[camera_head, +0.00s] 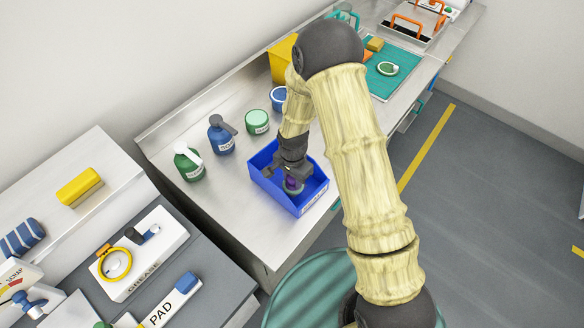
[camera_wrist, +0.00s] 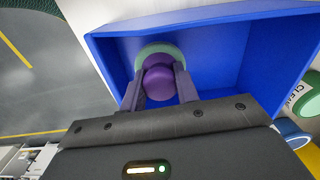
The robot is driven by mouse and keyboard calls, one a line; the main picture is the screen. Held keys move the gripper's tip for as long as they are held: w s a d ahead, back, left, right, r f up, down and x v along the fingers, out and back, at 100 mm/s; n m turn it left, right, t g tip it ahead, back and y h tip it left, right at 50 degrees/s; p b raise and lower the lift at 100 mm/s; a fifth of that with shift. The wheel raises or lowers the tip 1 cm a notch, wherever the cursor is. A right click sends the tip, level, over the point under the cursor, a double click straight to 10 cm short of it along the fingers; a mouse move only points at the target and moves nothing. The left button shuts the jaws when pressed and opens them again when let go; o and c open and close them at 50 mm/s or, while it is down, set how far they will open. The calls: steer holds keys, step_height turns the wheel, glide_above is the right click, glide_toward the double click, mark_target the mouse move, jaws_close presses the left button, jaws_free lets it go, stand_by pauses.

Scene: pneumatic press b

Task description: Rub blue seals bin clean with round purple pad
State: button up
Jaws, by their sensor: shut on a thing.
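The blue seals bin (camera_head: 316,184) is an open tray on the steel bench, right of the spray bottles. Its walls also show in the wrist view (camera_wrist: 218,20). My gripper (camera_head: 292,178) reaches down into the bin. In the wrist view my gripper (camera_wrist: 158,90) is shut on the round purple pad (camera_wrist: 158,82), one finger on each side of its purple knob. A pale green rim shows around the far side of the pad. I cannot tell whether the pad's underside touches the bin floor.
A green bottle (camera_head: 188,163), a blue bottle (camera_head: 221,135), a green-lidded tub (camera_head: 257,122) and a blue tub (camera_head: 279,98) stand behind the bin. A teal mat (camera_head: 396,84) lies farther right.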

step_height(320, 180, up, 4)
steer(key=shift+w+f+p, duration=0.1)
steer(key=shift+f+p, duration=0.15)
steer(key=shift+p, duration=0.75)
steer(key=shift+a+r+p, duration=0.1)
steer(key=shift+r+p, duration=0.25)
steer(key=shift+r, duration=0.25)
steer(key=shift+f, duration=0.1)
